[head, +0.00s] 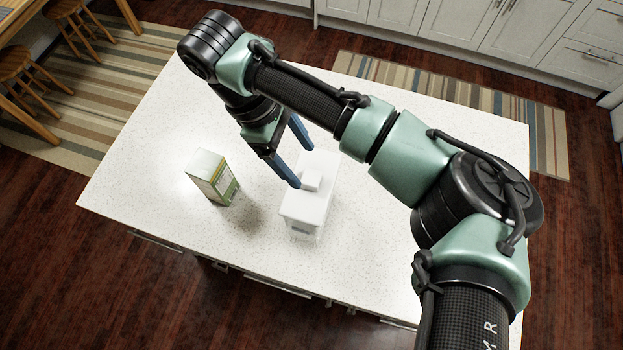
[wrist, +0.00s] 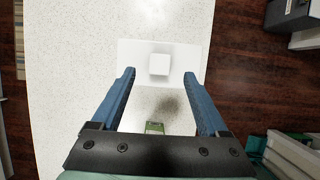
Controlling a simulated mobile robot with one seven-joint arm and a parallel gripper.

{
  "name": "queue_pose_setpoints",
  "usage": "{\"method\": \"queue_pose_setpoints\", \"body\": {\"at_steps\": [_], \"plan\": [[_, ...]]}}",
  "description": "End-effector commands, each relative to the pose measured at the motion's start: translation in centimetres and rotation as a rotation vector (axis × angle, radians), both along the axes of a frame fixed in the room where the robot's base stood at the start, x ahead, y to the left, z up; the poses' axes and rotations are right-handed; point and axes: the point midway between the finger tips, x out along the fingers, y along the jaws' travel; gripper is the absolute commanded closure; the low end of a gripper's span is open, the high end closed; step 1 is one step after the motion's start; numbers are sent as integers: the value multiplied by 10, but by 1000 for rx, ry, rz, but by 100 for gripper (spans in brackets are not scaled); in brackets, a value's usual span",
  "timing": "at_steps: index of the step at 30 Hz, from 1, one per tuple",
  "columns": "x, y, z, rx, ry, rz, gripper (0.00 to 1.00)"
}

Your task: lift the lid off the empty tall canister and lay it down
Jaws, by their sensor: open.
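The white canister (head: 303,232) stands upright on the counter, with a small dark mark on its near side. Its flat white lid (head: 325,160) is on top, with a block-shaped white knob (head: 312,181) in the middle. In the wrist view the lid (wrist: 135,55) appears as a pale rectangle, with the knob (wrist: 159,64) near its centre. My gripper (head: 304,167) is open and empty, its blue fingers above the lid. In the wrist view the fingertips (wrist: 160,73) appear on either side of the knob, apart from it. The canister's inside is hidden.
A green and white box (head: 212,177) stands on the counter left of the canister. Its green end (wrist: 155,127) shows low in the wrist view. The speckled white counter (head: 400,240) is otherwise bare, with free room on both sides.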

Motion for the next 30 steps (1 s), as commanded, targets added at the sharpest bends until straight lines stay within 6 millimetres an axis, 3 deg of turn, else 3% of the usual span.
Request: {"method": "queue_pose_setpoints", "body": {"at_steps": [5,13,21,30], "plan": [[-2,-6,-10,-4,2,-3,22],[-5,-16,-45,-3,1,-1,22],[-5,-17,-50,0,-1,0,22],[-5,-17,-50,0,-1,0,75]]}}
